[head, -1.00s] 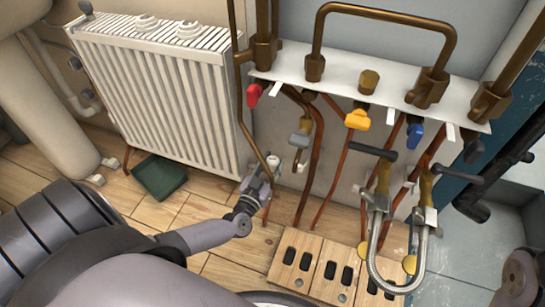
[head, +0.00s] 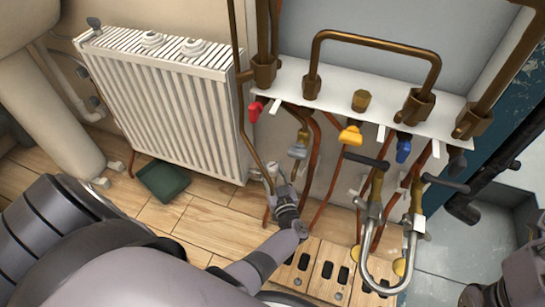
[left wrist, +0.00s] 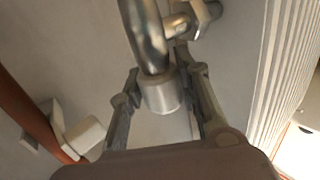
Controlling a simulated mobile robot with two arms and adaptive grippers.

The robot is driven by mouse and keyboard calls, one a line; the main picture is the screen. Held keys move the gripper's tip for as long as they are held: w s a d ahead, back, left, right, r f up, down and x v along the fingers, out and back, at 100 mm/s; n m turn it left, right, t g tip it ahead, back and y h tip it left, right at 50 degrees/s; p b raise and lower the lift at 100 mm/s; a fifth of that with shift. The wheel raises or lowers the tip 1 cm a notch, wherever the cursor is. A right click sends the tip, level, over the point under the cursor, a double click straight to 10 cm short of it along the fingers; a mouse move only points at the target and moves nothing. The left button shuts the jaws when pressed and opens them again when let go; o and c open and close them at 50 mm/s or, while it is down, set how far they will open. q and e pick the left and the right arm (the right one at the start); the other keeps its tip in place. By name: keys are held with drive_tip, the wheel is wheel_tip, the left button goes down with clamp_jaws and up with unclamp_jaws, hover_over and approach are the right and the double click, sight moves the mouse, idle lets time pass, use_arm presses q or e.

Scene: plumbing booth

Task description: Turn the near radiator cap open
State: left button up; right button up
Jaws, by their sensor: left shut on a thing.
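The near radiator cap is a small pale metal cylinder (left wrist: 162,95) on the valve at the lower right corner of the white radiator (head: 165,105). In the left wrist view it sits between the two fingers of my left gripper (left wrist: 160,88), below a bent metal pipe. In the head view my left gripper (head: 280,186) reaches up to the valve from below and partly hides it. The gripper is shut on the cap. I cannot tell how far the cap is turned. My right gripper does not show clearly.
A white manifold plate (head: 335,95) with copper pipes, a red (head: 256,110), a yellow (head: 350,135) and a blue handle (head: 403,149) stands right of the radiator. A green box (head: 163,181) lies on the wooden floor.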

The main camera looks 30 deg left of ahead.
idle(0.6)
use_arm(q)
drive_tip(key=o, duration=1.2)
drive_tip(key=shift+a+r, duration=0.1)
